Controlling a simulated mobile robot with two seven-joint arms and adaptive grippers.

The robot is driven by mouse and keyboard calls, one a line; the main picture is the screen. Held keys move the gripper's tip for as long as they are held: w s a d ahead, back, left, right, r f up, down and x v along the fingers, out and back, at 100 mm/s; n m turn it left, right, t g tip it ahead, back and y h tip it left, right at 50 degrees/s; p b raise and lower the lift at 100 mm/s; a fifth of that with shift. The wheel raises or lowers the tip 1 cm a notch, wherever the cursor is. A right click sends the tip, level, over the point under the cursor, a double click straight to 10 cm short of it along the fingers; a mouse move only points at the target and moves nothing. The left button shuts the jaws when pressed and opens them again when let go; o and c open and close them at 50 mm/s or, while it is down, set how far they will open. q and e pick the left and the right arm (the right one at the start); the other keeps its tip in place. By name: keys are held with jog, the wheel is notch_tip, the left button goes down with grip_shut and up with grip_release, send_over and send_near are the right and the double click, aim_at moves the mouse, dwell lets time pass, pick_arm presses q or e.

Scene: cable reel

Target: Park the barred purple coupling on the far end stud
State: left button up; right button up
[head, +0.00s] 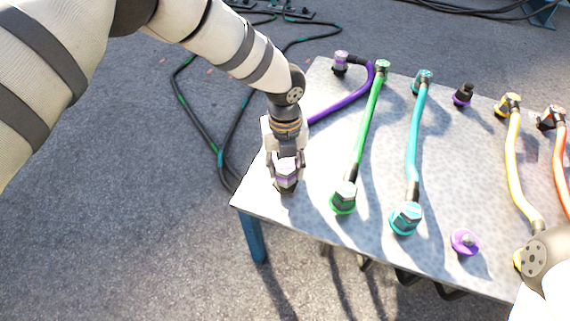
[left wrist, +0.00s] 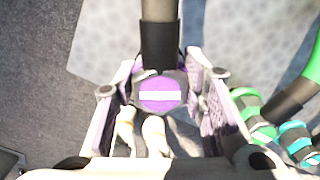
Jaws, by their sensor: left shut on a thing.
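The barred purple coupling (left wrist: 160,94) shows in the left wrist view as a purple round face with a white bar, held between the two fingers of my left gripper (left wrist: 162,105). In the head view my left gripper (head: 286,172) points down over the table's near left corner, shut on the coupling (head: 286,181). Whether the coupling touches the table is unclear. Its purple hose (head: 345,105) curves back to a purple fitting (head: 340,62) at the back left. A bare purple-ringed stud (head: 465,242) stands near the front edge.
On the grey table (head: 315,185) lie a green hose (head: 367,130), a teal hose (head: 414,140), a yellow hose (head: 513,150) and a red hose (head: 560,150). A black-topped purple fitting (head: 462,95) stands at the back. The green coupling (head: 343,200) is right of my left gripper.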

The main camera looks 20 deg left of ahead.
pick_arm(q)
jog(key=shift+f, duration=0.45)
jog(key=o, duration=1.3)
jog(key=shift+o, duration=0.2)
jog(key=shift+r, duration=0.15)
notch_tip(320, 180, up, 12)
